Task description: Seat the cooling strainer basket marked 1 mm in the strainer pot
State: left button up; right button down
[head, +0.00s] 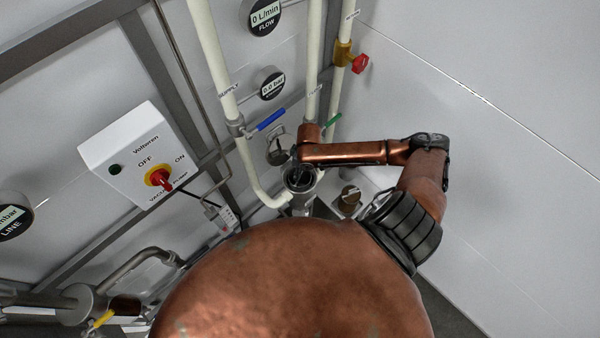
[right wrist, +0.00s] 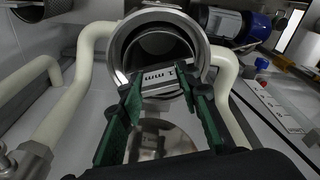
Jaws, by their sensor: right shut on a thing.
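The strainer pot (head: 300,187) is an upright steel cylinder with an open mouth below my right arm; its round rim also shows in the right wrist view (right wrist: 121,48). The dark strainer basket (right wrist: 158,42) appears inside the ring of the pot's mouth. Its pale tag (right wrist: 172,76) reads "1 mm". My right gripper (right wrist: 158,80) is shut on the basket at the tag, with a green finger on each side. I cannot tell how deep the basket sits. In the head view the right gripper is small and dark over the pot. My left gripper is not in view.
White pipes (head: 262,190) run close beside the pot. A blue-handled valve (head: 270,120), a round steel disc (head: 279,147) and a green lever (head: 331,122) are near my arm. A brass-topped cylinder (head: 350,197) stands right of the pot. A switch box (head: 140,152) is left.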

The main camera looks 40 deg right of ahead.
jog(key=shift+w+f, duration=0.1)
jog(key=shift+f, duration=0.8)
jog(key=shift+f, duration=0.1)
jog(key=shift+f, duration=0.5)
jog(key=c, duration=1.4)
grip_release()
notch_tip(320, 180, up, 13)
jog(key=s, duration=0.1)
jog(key=shift+s+d+b, duration=0.2)
jog(key=shift+d+b, duration=0.15)
jog(key=shift+b, duration=0.1)
